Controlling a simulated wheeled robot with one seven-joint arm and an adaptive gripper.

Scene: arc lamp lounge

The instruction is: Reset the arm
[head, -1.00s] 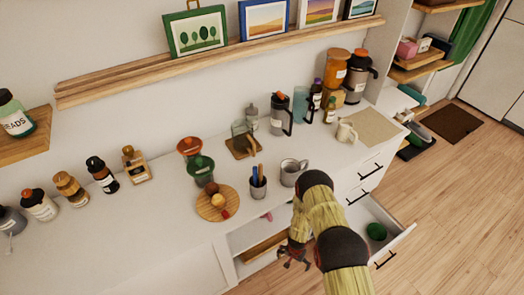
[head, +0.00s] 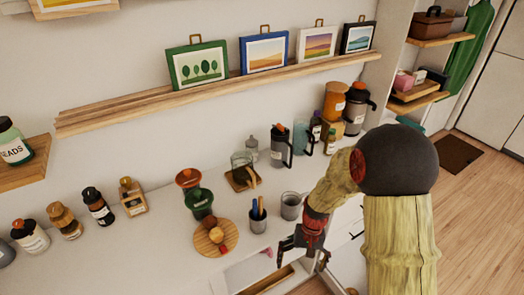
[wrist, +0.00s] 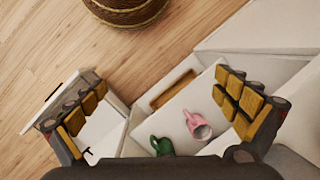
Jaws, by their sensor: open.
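My gripper (head: 300,258) is in front of the white cabinet's open lower part in the head view, with its fingers spread and nothing between them. In the wrist view my gripper (wrist: 158,104) has its two yellow-padded fingers wide apart. A pink mug (wrist: 197,125) and a green mug (wrist: 161,146) show beyond and below the fingers, apart from them. My arm rises on the right of the head view and covers part of the cabinet front.
The white countertop (head: 130,262) holds a round wooden board (head: 202,246), a pen cup (head: 258,222), a grey mug (head: 290,206) and several jars. A picture ledge (head: 130,118) runs above.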

